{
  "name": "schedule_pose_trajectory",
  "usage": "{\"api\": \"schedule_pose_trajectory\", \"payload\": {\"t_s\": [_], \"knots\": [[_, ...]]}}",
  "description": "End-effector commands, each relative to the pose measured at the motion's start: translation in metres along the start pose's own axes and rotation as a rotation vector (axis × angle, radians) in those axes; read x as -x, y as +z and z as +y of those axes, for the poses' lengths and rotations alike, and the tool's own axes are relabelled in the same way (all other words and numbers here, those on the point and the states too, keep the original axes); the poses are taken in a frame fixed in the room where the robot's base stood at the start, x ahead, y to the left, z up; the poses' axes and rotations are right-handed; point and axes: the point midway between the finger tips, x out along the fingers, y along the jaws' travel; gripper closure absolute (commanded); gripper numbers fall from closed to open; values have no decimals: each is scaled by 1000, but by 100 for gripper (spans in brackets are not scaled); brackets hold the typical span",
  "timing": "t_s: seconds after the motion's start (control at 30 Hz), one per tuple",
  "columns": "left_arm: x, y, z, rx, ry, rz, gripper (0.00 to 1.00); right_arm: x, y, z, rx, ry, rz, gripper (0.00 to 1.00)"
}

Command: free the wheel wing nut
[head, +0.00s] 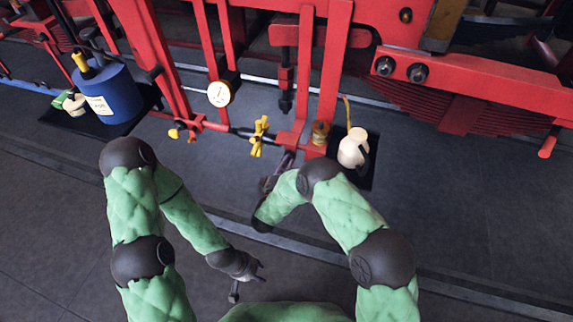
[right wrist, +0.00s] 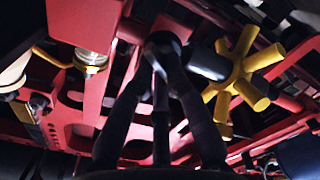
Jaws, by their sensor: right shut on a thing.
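My right gripper (head: 287,162) is raised to the lower edge of the red frame, with its tips partly hidden by my arm in the head view.
A yellow spoked handle (head: 259,136) is close beside my right gripper; it also shows in the right wrist view (right wrist: 240,78). A gauge (head: 220,94) is left of it. A cream oil can (head: 353,148) stands to the right, a blue canister (head: 108,95) far left. The foreground floor is clear.

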Motion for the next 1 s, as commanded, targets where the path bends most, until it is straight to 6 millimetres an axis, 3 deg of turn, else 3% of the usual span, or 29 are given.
{"api": "schedule_pose_trajectory", "payload": {"t_s": [0.6, 1.0], "knots": [[5, 0, 2, 0, 0, 0, 60, -2, -4, 2, 573, 5, -1, 100], [8, 0, 3, 0, 0, 0, 60, -3, -5, 1, 832, 6, -1, 100]]}}
